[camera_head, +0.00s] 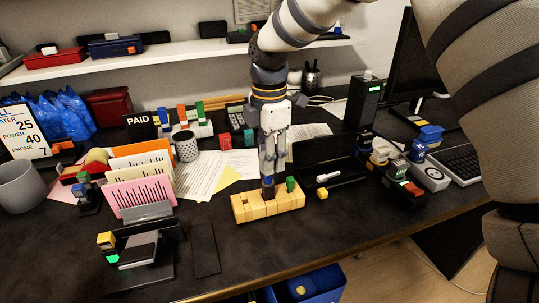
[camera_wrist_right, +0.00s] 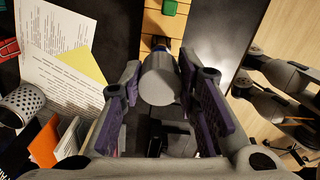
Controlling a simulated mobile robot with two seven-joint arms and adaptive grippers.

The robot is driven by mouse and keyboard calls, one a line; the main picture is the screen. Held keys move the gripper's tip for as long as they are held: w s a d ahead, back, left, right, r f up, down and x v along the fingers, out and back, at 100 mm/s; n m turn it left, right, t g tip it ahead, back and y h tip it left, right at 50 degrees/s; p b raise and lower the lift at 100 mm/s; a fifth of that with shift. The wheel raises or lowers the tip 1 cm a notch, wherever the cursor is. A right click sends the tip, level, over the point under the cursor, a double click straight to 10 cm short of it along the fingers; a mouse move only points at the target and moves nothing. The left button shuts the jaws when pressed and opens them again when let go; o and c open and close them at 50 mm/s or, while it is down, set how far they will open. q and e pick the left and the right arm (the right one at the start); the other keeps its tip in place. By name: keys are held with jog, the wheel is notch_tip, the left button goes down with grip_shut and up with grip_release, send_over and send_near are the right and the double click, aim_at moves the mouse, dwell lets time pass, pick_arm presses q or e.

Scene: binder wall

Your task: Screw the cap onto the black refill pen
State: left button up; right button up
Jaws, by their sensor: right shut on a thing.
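My right gripper (camera_head: 268,172) points straight down over the wooden block (camera_head: 240,209). In the right wrist view its two fingers (camera_wrist_right: 158,75) with purple pads are shut on a grey cylinder (camera_wrist_right: 158,80), which may be the cap. Just below the fingertips, a short blue and dark piece (camera_head: 268,183) stands upright at the block; it also shows partly behind the cylinder in the wrist view (camera_wrist_right: 160,42). I cannot tell whether it is the black pen, or whether cylinder and piece touch. My left gripper is not in view.
A green piece (camera_head: 290,184) stands in the block close beside the gripper. A black tray (camera_head: 345,179) with a white item (camera_head: 328,177) lies right of it. Pink and orange folders (camera_head: 140,195) and a black stand (camera_head: 142,248) are left. The desk's front edge is near the block.

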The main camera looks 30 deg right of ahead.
jog(key=shift+f, duration=0.4)
dwell(0.5)
jog(key=shift+f, duration=0.65)
jog(key=shift+f, duration=0.8)
dwell(0.7)
jog(key=shift+c, duration=0.4)
grip_shut()
jog(key=m, duration=0.2)
jog(key=shift+r+m, duration=0.1)
jog(key=shift+m, duration=0.3)
jog(key=m, duration=0.5)
jog(key=shift+s, duration=0.1)
jog(key=shift+m, duration=0.3)
